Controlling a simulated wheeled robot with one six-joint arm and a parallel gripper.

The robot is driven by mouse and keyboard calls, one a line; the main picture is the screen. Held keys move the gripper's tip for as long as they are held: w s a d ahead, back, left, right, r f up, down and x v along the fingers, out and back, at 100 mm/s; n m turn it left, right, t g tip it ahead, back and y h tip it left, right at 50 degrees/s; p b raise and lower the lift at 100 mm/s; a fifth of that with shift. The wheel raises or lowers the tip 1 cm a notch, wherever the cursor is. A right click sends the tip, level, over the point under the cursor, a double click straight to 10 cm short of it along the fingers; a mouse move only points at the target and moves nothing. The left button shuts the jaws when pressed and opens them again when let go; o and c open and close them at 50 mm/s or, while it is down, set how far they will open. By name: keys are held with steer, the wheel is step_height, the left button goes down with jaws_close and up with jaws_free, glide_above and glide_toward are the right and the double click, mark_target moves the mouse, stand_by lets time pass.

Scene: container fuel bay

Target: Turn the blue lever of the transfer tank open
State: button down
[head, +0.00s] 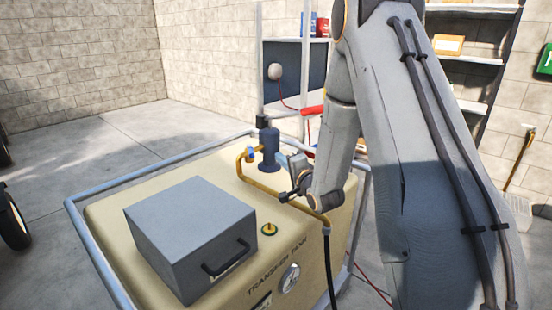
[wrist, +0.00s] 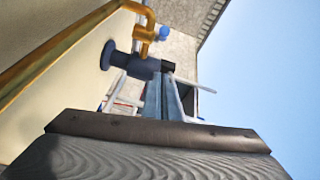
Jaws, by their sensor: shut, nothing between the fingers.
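The beige transfer tank (head: 115,232) stands in a blue-grey tube frame, marked "TRANSFER TANK". On its top a dark blue-grey pump (head: 269,150) stands beside a bent brass pipe (head: 262,186). The small blue lever (head: 251,155) sits on the pipe, left of the pump. In the wrist view its blue end (wrist: 164,32) shows beside the brass fitting (wrist: 145,30), near the pump (wrist: 130,62). My gripper (head: 285,198) is shut and empty, close to the pipe, to the right of and nearer than the lever. It is apart from the lever.
A grey box (head: 190,235) with a black handle sits on the tank's top. A brass cap (head: 269,229) and a round gauge (head: 289,278) are near the front. A dark hose (head: 329,265) hangs from the pipe's end.

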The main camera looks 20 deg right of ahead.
mark_target(252, 156)
steer(key=w+a+f+p, duration=0.1)
steer(key=w+a+p, duration=0.2)
steer(key=w+a, duration=0.2)
steer(key=shift+w, duration=1.6)
steer(key=shift+a+f, duration=0.1)
steer(key=shift+a, duration=0.1)
steer(key=shift+s+a+b, duration=0.1)
steer(key=shift+a+b, duration=0.6)
steer(key=shift+a, duration=1)
steer(key=shift+w+a+b, duration=0.15)
steer(key=shift+a+b, duration=0.2)
steer(key=shift+a, duration=0.35)
steer(key=shift+w+a+b, duration=0.15)
steer(key=shift+a+b, duration=0.15)
steer(key=shift+a, duration=0.4)
